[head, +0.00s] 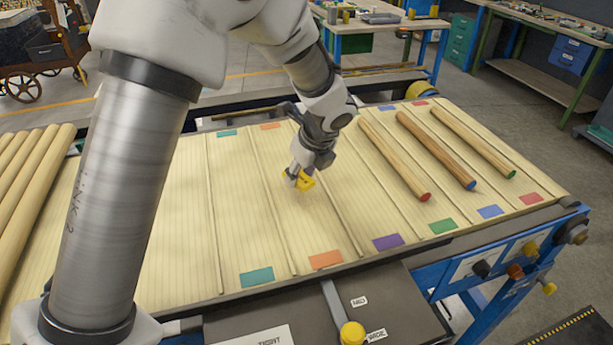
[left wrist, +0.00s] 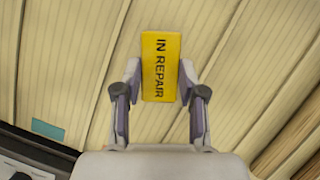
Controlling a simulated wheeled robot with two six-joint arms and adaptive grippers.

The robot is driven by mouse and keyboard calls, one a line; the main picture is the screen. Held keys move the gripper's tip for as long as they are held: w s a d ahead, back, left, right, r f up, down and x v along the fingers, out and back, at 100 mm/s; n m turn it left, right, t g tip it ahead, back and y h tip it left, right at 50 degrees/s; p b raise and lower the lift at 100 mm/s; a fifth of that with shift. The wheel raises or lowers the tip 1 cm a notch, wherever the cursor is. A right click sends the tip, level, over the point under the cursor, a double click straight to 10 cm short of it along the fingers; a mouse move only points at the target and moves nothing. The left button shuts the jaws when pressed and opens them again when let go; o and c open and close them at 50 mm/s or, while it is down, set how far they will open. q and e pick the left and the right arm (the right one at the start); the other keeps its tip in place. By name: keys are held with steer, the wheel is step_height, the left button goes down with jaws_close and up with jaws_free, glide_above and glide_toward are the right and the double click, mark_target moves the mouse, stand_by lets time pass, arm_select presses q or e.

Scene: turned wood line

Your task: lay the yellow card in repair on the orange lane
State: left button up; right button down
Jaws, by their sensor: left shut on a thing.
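The yellow card (left wrist: 161,67) reads "IN REPAIR" and is held between the two fingers of my left gripper (left wrist: 160,80) in the left wrist view. In the head view the yellow card (head: 306,182) shows at the tip of my left gripper (head: 299,178). They appear over the orange lane (head: 308,222), between its thin dividers; I cannot tell whether the card touches the surface. The lane has an orange patch (head: 325,260) at its near end and another at its far end. My right gripper is not in view.
The teal (head: 257,277) and purple (head: 388,242) patches mark the neighbouring lanes. Wooden rods with a red end (head: 397,160), a blue end (head: 437,150) and a green end (head: 474,143) lie to the right. Several rods (head: 30,195) lie at the far left. The orange lane is otherwise clear.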

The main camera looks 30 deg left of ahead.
mark_target(303, 180)
arm_select(q)
steer(key=shift+s+d+f, duration=0.1)
steer(key=shift+s+f, duration=0.05)
steer(key=shift+f, duration=0.5)
steer(key=shift+s+d+f, duration=0.1)
steer(key=shift+f, duration=0.5)
steer(key=shift+w+a+f, duration=0.1)
steer(key=shift+f, duration=0.25)
steer(key=shift+w+f, duration=0.15)
steer(key=shift+w, duration=0.05)
steer(key=shift+s, duration=0.1)
steer(key=o, duration=0.9)
steer(key=shift+s, duration=0.1)
steer(key=v, duration=1.2)
steer(key=shift+p, duration=0.4)
